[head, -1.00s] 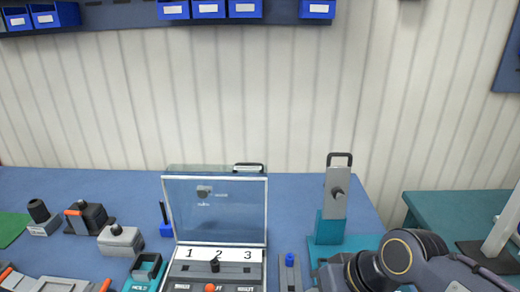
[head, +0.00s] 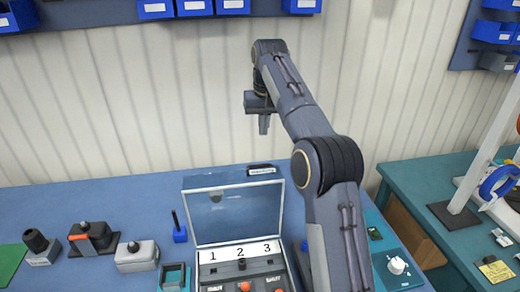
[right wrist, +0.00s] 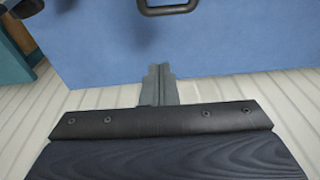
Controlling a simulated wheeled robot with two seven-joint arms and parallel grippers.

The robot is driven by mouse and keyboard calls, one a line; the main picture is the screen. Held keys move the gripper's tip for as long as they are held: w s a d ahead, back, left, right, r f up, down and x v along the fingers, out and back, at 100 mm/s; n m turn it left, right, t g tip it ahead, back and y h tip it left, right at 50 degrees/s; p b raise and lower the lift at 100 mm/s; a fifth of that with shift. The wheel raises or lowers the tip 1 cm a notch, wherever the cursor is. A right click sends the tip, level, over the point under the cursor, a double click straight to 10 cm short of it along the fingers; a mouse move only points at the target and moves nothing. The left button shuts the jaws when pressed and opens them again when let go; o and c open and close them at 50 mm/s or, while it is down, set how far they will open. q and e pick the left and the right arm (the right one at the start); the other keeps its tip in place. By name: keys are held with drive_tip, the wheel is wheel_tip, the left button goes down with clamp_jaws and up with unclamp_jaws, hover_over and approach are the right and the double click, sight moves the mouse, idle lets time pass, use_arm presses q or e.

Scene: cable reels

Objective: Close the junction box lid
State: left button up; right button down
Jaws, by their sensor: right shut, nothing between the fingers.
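The junction box (head: 240,268) stands on the blue bench, its panel marked 1, 2 and 3. Its clear lid (head: 235,214) is open and stands up at the rear of the panel. A dark handle (head: 262,170) sits on the lid's top edge. My right gripper (head: 264,124) is shut and empty, pointing down, in the air above and behind the lid. In the right wrist view its closed fingers (right wrist: 158,86) show, with a dark handle loop (right wrist: 168,6) apart from them at the top edge. My left gripper is not in view.
Black and grey parts (head: 90,240) and a small blue holder (head: 180,232) stand left of the box. My right arm hides the bench just right of it. A teal bench (head: 450,165) stands further right. Blue bins (head: 195,7) hang on the wall.

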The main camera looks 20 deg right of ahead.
wheel_tip(320, 180, down, 10)
drive_tip(key=w+f+b, duration=0.1)
drive_tip(key=w+b, duration=0.2)
drive_tip(key=s, duration=0.1)
drive_tip(key=s+a+r, duration=0.1)
drive_tip(key=s, duration=0.2)
drive_tip(key=shift+a+r, duration=0.35)
drive_tip(key=shift+r, duration=0.05)
drive_tip(key=shift+s, duration=0.1)
